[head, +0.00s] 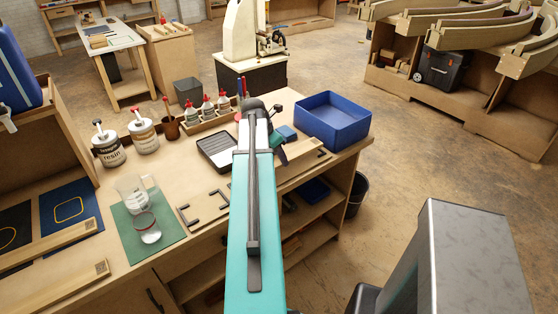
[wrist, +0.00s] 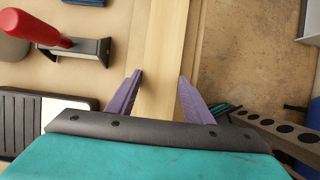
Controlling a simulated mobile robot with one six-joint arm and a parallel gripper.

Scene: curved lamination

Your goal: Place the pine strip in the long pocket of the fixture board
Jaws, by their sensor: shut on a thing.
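My gripper (wrist: 160,77) is shut on a pale pine strip (wrist: 165,40) in the wrist view. One purple finger is on each side of it. The strip runs up the picture to the top edge, and its near part is hidden by the gripper body. In the head view the strip (head: 302,150) shows at the bench's right end, beside my gripper (head: 284,140). My arm hides part of it. Dark corner brackets (head: 204,205) lie on the bench left of my arm, and a similar one shows right of the strip.
A blue bin (head: 333,122) stands at the bench's right back corner. A dark tray (head: 217,152), bottles (head: 208,107) and resin tins (head: 107,148) stand behind. A green mat (head: 147,222) holds clear cups. More wood strips (head: 55,240) lie at left. Open floor lies right of the bench.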

